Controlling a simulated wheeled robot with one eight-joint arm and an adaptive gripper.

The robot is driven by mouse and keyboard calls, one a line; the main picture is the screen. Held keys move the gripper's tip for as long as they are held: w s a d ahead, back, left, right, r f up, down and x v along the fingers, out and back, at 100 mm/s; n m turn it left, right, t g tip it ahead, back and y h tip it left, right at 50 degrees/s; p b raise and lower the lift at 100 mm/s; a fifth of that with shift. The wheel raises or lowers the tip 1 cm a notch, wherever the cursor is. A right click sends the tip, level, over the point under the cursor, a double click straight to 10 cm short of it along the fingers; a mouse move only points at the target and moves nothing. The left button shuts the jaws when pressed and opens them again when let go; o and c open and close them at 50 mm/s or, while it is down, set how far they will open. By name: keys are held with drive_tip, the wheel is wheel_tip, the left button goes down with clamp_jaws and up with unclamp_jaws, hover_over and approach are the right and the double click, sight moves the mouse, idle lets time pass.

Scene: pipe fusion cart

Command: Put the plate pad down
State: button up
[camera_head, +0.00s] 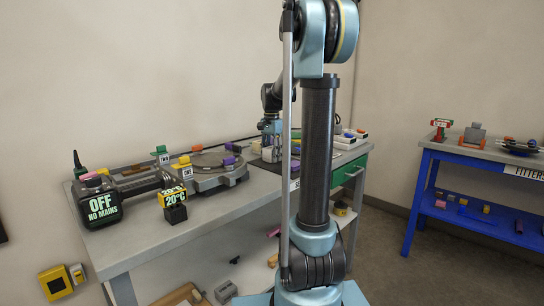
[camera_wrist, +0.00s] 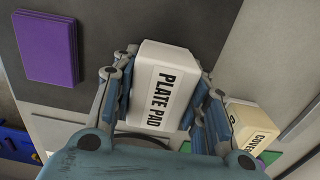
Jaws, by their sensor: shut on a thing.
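The plate pad (camera_wrist: 160,88) is a white block with rounded edges and "PLATE PAD" in black letters, in the wrist view. My gripper (camera_wrist: 163,70) is shut on it, with a blue-grey finger along each side. A dark grey surface lies beyond the pad. I cannot tell whether the pad touches it. In the head view my gripper (camera_head: 271,140) is over the right part of the grey bench (camera_head: 225,212), partly behind my arm. The pad is not clear there.
A purple block (camera_wrist: 47,48) lies left of the pad; a cream block marked "COVE" (camera_wrist: 252,126) stands close to my right finger. The bench also carries a black "OFF NO MAINS" block (camera_head: 100,205) and a round grey machine (camera_head: 212,170). A blue table (camera_head: 480,155) stands right.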

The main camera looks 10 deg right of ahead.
sight(272, 147)
drive_tip(key=shift+s+f, duration=0.2)
drive_tip(key=shift+f, duration=0.1)
drive_tip(key=o, duration=1)
drive_tip(key=shift+w+f, duration=0.2)
drive_tip(key=shift+w, duration=0.05)
drive_tip(key=shift+s+r, duration=0.1)
drive_tip(key=shift+r, duration=0.05)
wheel_tip(272, 147, up, 13)
drive_tip(key=shift+f, duration=0.1)
